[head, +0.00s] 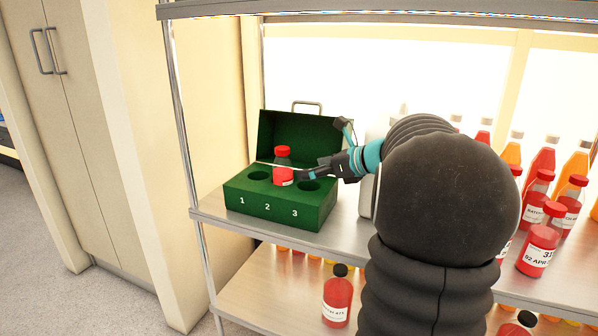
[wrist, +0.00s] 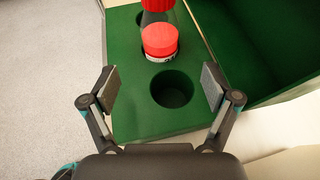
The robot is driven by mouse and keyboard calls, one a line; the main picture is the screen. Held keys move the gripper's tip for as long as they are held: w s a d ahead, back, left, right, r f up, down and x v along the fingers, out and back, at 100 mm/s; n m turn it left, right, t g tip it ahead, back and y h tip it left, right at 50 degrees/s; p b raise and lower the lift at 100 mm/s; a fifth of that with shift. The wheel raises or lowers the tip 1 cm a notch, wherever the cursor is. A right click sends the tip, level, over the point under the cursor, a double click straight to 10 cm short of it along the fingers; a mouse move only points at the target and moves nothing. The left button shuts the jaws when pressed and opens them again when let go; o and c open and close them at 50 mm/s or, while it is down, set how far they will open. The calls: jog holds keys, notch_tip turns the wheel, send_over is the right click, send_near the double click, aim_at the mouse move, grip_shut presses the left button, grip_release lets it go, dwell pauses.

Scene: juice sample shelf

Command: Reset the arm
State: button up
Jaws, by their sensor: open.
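A green sample box (head: 258,208) with its lid raised stands at the left end of the upper shelf, its front marked 1, 2 and 3. A red bottle (head: 283,168) with a red cap stands upright in hole 2; its body also shows in the wrist view (wrist: 160,42). Holes 1 and 3 look empty. My gripper (head: 305,173) is just above the right part of the box, near hole 3. In the wrist view my gripper (wrist: 158,87) is open, its fingers apart on either side of the empty hole (wrist: 172,89), with nothing between them.
Several red and orange bottles (head: 541,240) stand on the right of the upper shelf. A lower shelf holds more bottles (head: 337,298). A metal post (head: 181,120) rises at the shelf's left. A pale container behind my arm is partly hidden.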

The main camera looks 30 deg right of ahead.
jog(key=shift+v, duration=1.05)
jog(key=s+a+f+n+g, duration=0.25)
jog(key=s+a+n, duration=0.3)
jog(key=a, duration=0.35)
jog(key=s+a+f+n+g, duration=0.1)
jog(key=s+a+n+g, duration=0.2)
jog(key=s+a+n, duration=0.5)
jog(key=s+a+f+n+h, duration=0.3)
jog(key=s+n, duration=0.3)
jog(key=n, duration=0.2)
jog(key=s+a+f+n+h, duration=0.2)
jog(key=s+a+f+n, duration=0.2)
jog(key=s+n, duration=0.3)
jog(key=shift+s+a+f+n+g+h, duration=0.2)
jog(key=shift+s+a+n+g+h, duration=0.2)
jog(key=shift+n, duration=0.75)
jog(key=shift+d, duration=0.1)
